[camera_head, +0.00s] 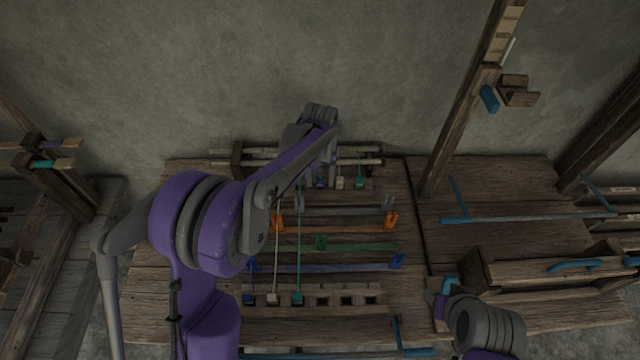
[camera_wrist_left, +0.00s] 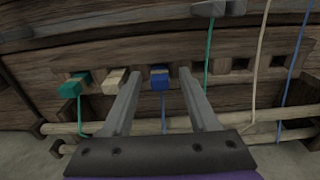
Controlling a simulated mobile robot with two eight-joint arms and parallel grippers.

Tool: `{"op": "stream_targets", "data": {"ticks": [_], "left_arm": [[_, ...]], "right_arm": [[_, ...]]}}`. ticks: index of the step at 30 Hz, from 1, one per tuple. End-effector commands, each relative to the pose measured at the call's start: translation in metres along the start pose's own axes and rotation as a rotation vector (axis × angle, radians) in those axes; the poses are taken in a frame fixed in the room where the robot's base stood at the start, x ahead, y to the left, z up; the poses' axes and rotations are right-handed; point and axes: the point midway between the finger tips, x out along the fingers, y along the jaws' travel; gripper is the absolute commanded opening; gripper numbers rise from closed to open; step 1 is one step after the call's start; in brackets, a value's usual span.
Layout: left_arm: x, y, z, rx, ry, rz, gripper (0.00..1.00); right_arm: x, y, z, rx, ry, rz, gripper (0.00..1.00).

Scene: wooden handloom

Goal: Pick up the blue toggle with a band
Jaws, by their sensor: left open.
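The blue toggle (camera_wrist_left: 159,79) sits in a slot of the wooden rail in the left wrist view, with a paler band across it and a blue cord hanging below. It also shows in the head view (camera_head: 320,183), at the back of the loom. My left gripper (camera_wrist_left: 160,74) is open, its two fingers to either side of the blue toggle in the picture; I cannot tell whether they touch it. In the head view my left gripper (camera_head: 321,174) reaches down over the back rail. My right gripper (camera_head: 441,292) is partly seen at the lower right, its jaws unclear.
A cream toggle (camera_wrist_left: 115,81) and a green toggle (camera_wrist_left: 77,83) stand in the same rail, left of the blue one. Horizontal poles (camera_wrist_left: 90,128) run below the rail. Cords stretch across the loom to a front slotted rail (camera_head: 322,298). A wooden post (camera_head: 460,115) rises at the right.

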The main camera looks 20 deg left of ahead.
Motion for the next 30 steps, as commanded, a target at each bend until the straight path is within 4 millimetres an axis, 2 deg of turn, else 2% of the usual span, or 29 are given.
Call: {"op": "stream_targets", "data": {"ticks": [3,13,25,30], "left_arm": [[0.000,0.000,0.000,0.000,0.000,0.000,0.60],[-0.001,0.000,0.000,0.000,0.000,0.000,0.01],[-0.002,0.000,0.000,0.000,0.000,0.000,0.00],[-0.024,0.000,0.000,0.000,0.000,0.000,0.00]], "right_arm": [[0.000,0.000,0.000,0.000,0.000,0.000,0.50],[0.000,0.000,0.000,0.000,0.000,0.000,0.50],[0.000,0.000,0.000,0.000,0.000,0.000,0.50],[-0.001,0.000,-0.001,0.000,0.000,0.000,0.50]]}}
